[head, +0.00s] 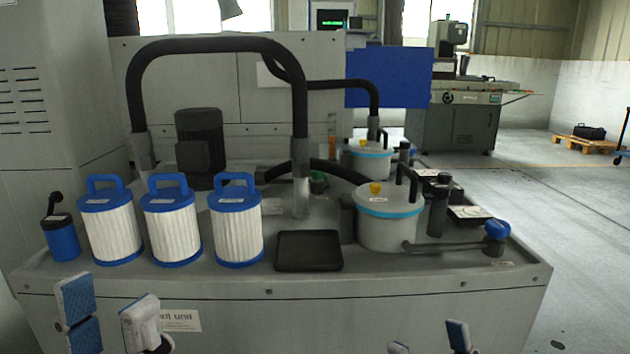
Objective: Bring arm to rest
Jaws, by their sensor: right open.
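My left gripper (108,312) is at the lower left, in front of the bench's front face. Its blue-padded finger and pale finger stand apart with nothing visible between them. My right gripper (428,342) is at the bottom edge, right of centre. Only its fingertips show, spread apart, with nothing visible between them. The rest of both arms is out of view. Both grippers appear below the bench top (385,268) in the picture and apart from the objects on it.
White pleated filters with blue caps (172,230), a blue container (62,240), a black tray (308,252) and a pale lidded pot (388,225) stand on the bench. A valve with a blue knob (497,229) sits near its right end. Open floor (580,270) lies right.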

